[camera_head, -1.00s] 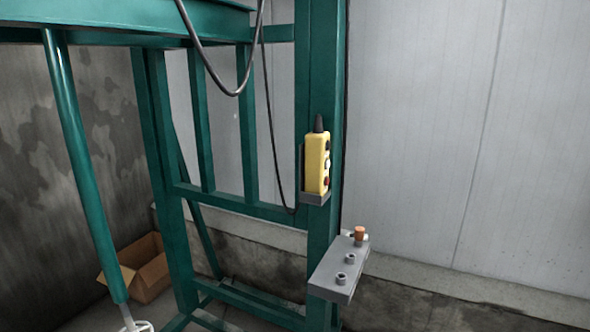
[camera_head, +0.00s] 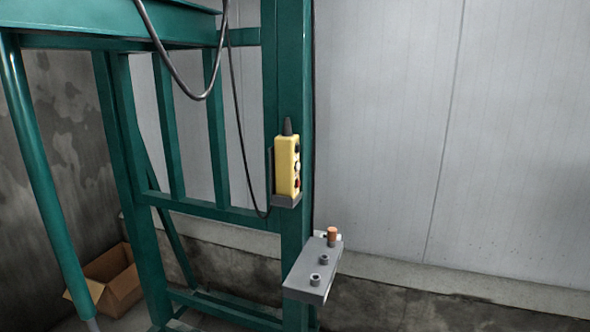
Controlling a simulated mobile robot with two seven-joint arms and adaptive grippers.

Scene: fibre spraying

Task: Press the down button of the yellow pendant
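The yellow pendant (camera_head: 286,165) sits upright in a small grey holder (camera_head: 287,201) on a green post, near the middle of the head view. Its narrow right face carries a column of buttons: a dark one at the top, a pale one in the middle and a red one low down. Any markings on the buttons are too small to read. A dark cable gland tops the pendant. Neither of my grippers shows in the head view.
A grey bracket (camera_head: 312,270) with an orange-topped piece sticks out from the green post (camera_head: 292,90) below the pendant. A dark cable (camera_head: 179,79) hangs at upper left. An open cardboard box (camera_head: 110,280) lies at lower left. A pale wall stands behind.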

